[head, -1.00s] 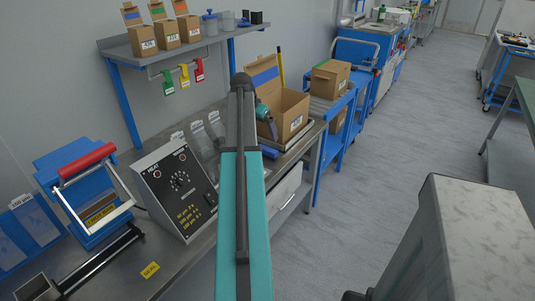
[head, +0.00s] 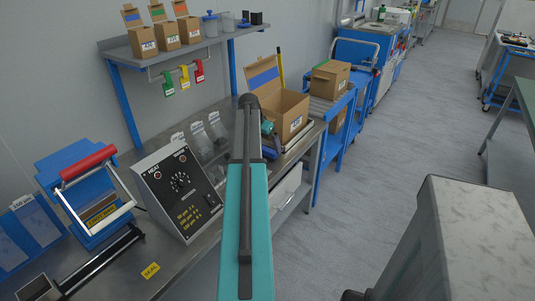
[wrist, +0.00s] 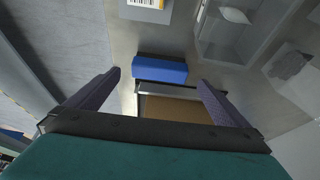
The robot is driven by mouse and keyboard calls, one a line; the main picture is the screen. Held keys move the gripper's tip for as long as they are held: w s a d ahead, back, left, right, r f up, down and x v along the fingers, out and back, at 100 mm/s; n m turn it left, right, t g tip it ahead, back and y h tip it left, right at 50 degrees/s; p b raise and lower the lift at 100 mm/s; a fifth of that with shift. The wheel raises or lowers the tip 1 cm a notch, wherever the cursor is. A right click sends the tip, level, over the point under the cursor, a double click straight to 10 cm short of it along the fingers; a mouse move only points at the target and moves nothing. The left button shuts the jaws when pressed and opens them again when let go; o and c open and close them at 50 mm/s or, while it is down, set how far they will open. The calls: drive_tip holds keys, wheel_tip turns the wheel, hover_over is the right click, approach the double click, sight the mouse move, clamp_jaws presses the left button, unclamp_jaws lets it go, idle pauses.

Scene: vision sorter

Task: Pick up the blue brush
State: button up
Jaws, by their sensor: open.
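The blue brush (wrist: 160,70) lies on the grey bench top in the wrist view, a blue bar with a darker upper side. It is ahead of and between the two fingertips of my gripper (wrist: 159,83), with clear gaps to both. My gripper is open and empty. In the head view my gripper (head: 267,128) is beside the open cardboard box, and my arm hides part of the bench there. Only a bit of blue shows below it, so the brush is mostly hidden in that view.
An open cardboard box (head: 293,113) stands right beside my gripper. A metal-edged frame around a brown surface (wrist: 180,107) lies close behind the brush in the wrist view. Clear pouches stand left of my arm, near the heat-control box (head: 178,190). A shelf (head: 190,45) is above.

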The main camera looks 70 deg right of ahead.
sight(267, 149)
drive_tip(key=shift+f, duration=0.1)
drive_tip(key=shift+p+x, duration=0.55)
drive_tip(key=shift+x, duration=2)
drive_tip(key=c, duration=1.2)
drive_tip(key=shift+o, duration=0.2)
drive_tip(key=shift+r+b, duration=0.45)
drive_tip(key=shift+r, duration=1.3)
drive_tip(key=s+a, duration=0.1)
drive_tip(key=a, duration=0.4)
drive_tip(key=s+a+r+b, duration=0.1)
drive_tip(key=s+a, duration=0.1)
drive_tip(key=a, duration=0.3)
drive_tip(key=s+a+b, duration=0.1)
drive_tip(key=a, duration=0.4)
drive_tip(key=shift+s+a+r, duration=0.15)
drive_tip(key=shift+a+r, duration=0.1)
